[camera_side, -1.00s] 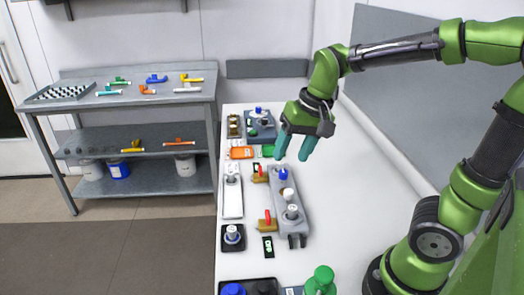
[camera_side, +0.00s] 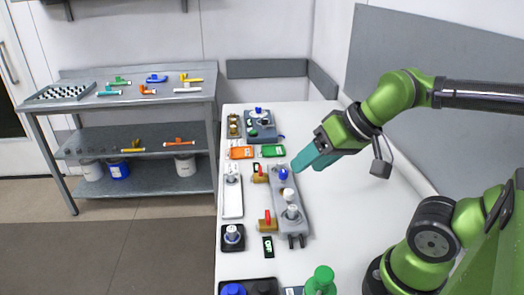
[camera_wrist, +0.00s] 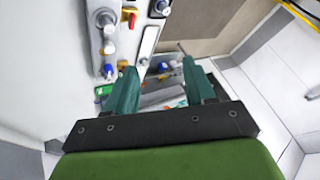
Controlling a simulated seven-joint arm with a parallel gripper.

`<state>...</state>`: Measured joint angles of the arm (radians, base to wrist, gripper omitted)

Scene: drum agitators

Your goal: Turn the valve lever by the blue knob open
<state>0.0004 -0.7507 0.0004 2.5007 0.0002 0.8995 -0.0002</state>
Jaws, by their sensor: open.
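A grey valve panel (camera_side: 293,212) lies on the white bench in the side view. A blue knob (camera_side: 283,174) stands near its far end, and it also shows in the wrist view (camera_wrist: 109,70). Two brass valves with red levers sit on the panel's left side: the far valve (camera_side: 260,177) is near the blue knob, and the near valve (camera_side: 267,223) is near a white-topped knob. I cannot tell the far lever's exact angle. My gripper (camera_side: 306,163) is open with teal fingers, tilted, above and just right of the blue knob. Nothing is between the fingers.
An orange card (camera_side: 242,153) and a green card (camera_side: 273,151) lie beyond the panel. A grey device (camera_side: 261,126) is at the bench's far end. A white strip (camera_side: 232,197) lies to the left. The bench right of the panel is clear.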

